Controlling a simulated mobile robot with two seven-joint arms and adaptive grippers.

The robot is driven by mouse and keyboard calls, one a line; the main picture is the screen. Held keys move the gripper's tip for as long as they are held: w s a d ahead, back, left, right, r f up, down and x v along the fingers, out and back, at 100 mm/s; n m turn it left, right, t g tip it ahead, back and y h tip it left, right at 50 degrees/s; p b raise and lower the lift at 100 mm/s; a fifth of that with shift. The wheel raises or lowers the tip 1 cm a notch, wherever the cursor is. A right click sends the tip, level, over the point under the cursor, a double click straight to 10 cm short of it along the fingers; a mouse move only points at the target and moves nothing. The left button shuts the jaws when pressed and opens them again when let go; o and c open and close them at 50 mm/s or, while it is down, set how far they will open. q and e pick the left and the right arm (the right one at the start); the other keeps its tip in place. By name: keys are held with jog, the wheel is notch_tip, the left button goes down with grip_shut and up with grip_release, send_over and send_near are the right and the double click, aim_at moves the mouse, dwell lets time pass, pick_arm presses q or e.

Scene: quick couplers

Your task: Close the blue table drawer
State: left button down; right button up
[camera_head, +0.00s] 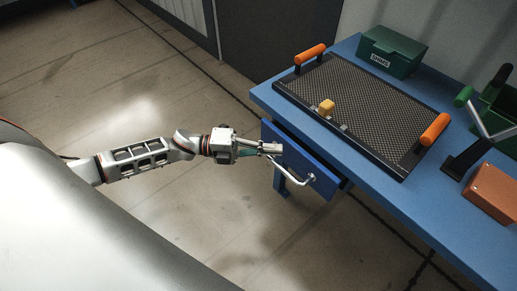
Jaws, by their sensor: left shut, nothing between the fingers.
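The blue table drawer (301,160) is under the left end of the blue table (360,157). Its front stands out from the table's edge, so it looks partly open; how deep the gap is cannot be told. A pale bar handle (295,178) runs along the drawer front. My left gripper (279,149) is shut and empty. Its tip is at the upper left part of the drawer front, close to the handle's left end. Whether it touches the drawer or the handle cannot be told. My right gripper is not in view.
The floor (180,235) left of the drawer is clear.

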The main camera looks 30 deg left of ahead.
aim_at(286, 142)
pick_arm(q)
jog(key=shift+w+d+f, duration=0.15)
jog(key=shift+w, duration=0.3)
jog(key=shift+w+d, duration=0.15)
jog(key=shift+w, duration=0.25)
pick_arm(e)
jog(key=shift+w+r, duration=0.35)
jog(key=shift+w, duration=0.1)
